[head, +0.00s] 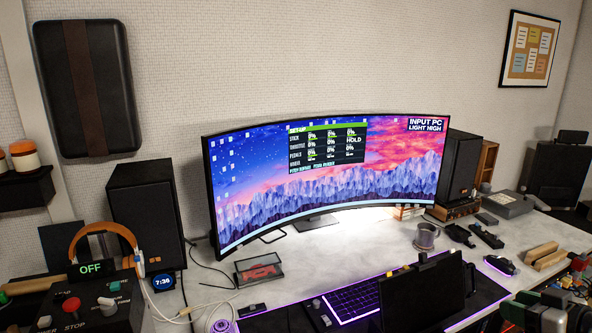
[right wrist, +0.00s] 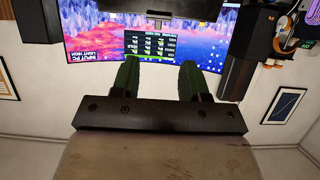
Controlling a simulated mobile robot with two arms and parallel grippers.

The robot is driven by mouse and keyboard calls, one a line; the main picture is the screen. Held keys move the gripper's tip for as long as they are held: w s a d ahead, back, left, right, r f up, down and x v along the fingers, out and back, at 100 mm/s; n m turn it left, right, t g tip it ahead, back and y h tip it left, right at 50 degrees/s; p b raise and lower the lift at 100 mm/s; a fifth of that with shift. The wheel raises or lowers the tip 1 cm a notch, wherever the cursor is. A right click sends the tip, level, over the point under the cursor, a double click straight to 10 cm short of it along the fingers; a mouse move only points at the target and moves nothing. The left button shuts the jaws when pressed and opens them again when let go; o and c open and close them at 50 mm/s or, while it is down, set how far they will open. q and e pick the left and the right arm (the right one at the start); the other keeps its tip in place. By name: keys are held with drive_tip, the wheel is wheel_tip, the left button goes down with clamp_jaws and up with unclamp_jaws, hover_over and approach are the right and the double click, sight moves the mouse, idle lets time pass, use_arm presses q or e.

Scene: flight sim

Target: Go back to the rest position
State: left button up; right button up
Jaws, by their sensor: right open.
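My right gripper (head: 540,308) shows in part at the bottom right corner of the head view, low and in front of the desk's right side. In the right wrist view my right gripper (right wrist: 158,80) has two dark green ribbed fingers standing apart. Nothing is held between them. The fingers point toward the curved monitor (right wrist: 100,35), which appears upside down there. My left gripper is in neither view.
The curved monitor (head: 250,205) stands at the back of the desk. A black panel (head: 420,295) stands before it over a lit keyboard (head: 350,302). A grey mug (head: 426,237) and black speakers (head: 146,215) stand nearby. A control box (head: 85,305) is at left.

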drive_tip(key=s+d+f+m+h, duration=0.1)
drive_tip(key=d+f+h, duration=0.1)
drive_tip(key=d+f, duration=0.5)
drive_tip(key=s+d+f+m+h, duration=0.1)
drive_tip(key=d+f+m+h, duration=0.1)
drive_tip(key=f, duration=1)
drive_tip(key=s+f+g+h, duration=0.1)
drive_tip(key=s+f, duration=0.3)
drive_tip(key=f, duration=0.3)
drive_tip(key=s+a+f+g, duration=0.1)
drive_tip(key=s+f+g, duration=0.15)
drive_tip(key=f, duration=0.55)
drive_tip(key=s+f+g+h, duration=0.1)
drive_tip(key=s+f, duration=0.4)
drive_tip(key=f, duration=0.2)
drive_tip(key=s+a+f+g, duration=0.4)
drive_tip(key=s+a+f, duration=0.8)
drive_tip(key=s+f, duration=0.35)
drive_tip(key=s+a+f+n+g+y, duration=0.1)
drive_tip(key=s+a+f+g, duration=0.2)
drive_tip(key=s+a, duration=1.1)
wheel_tip(320, 180, down, 3)
drive_tip(key=shift+s+r, duration=0.1)
drive_tip(key=shift+s, duration=0.3)
